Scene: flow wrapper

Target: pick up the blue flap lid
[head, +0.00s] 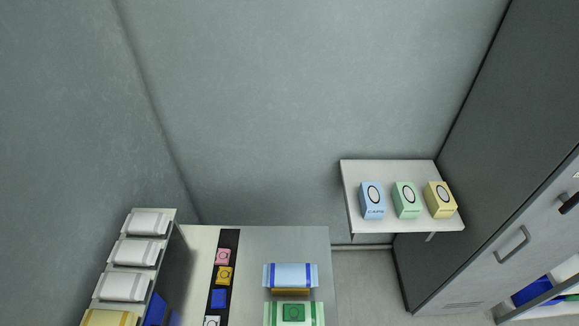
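The blue flap lid (219,299) is a small blue square piece. It lies on a black strip (229,255) that runs along the table at the lower middle of the head view. A yellow lid (224,275) and a pink lid (223,256) lie behind it in the same row. A white lid (212,321) lies in front of it, cut by the bottom edge. Neither of my grippers shows in the head view.
Right of the strip lie a light-blue pack (291,274) and a green-and-white pack (271,313) bearing a green lid (293,312). A tiered rack with white packs (134,252) stands left. A wall shelf (390,170) holds three boxes. A grey cabinet (500,250) stands right.

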